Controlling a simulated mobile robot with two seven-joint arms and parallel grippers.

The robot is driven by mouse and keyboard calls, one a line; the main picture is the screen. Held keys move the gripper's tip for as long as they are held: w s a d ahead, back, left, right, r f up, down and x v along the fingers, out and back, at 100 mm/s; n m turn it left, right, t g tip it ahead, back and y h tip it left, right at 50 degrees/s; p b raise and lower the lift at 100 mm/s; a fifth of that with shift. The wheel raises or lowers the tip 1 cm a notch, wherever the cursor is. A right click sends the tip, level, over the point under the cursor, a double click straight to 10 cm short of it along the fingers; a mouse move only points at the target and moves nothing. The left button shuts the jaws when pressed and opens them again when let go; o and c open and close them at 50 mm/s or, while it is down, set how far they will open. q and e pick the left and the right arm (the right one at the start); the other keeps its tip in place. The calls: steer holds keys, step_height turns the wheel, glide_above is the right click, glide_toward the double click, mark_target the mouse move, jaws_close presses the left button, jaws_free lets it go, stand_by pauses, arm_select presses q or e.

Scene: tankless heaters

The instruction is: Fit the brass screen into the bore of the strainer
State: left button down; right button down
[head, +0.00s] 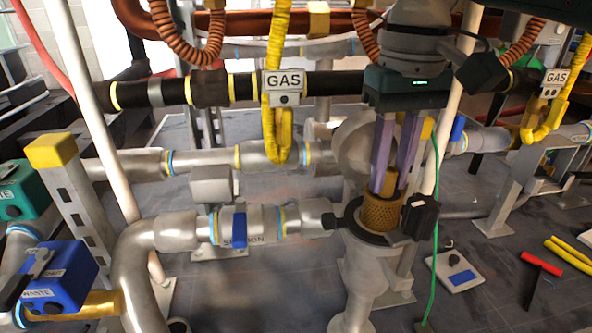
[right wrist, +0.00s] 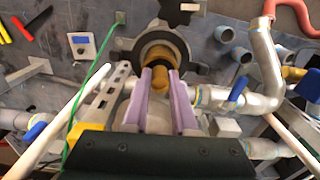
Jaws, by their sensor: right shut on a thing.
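The brass screen (head: 382,213) is a perforated, gold-coloured cylinder with a knob on top. It stands about upright at the mouth of the strainer (head: 365,262), a grey upright pipe body with a dark collar. My right gripper (head: 394,190), with purple fingers, comes down from above and is shut on the screen's knob. In the right wrist view the screen (right wrist: 157,53) shows inside the outline of the dark ring, with my fingertips (right wrist: 161,76) on either side of the knob. The screen's lower end is hidden, so its depth in the bore cannot be told. My left gripper is out of view.
A dark knobbed part (head: 416,215) sits right beside the screen. A green cable (head: 435,230) hangs to its right. A yellow hose with a GAS tag (head: 284,83) hangs left of my gripper. Grey pipes run behind and left. Tools lie on the floor at right.

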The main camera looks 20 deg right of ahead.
mark_target(386, 191)
step_height(386, 191, down, 5)
steer(key=b, duration=0.3)
steer(key=shift+r, duration=0.3)
steer(key=c, duration=0.7)
jaws_free()
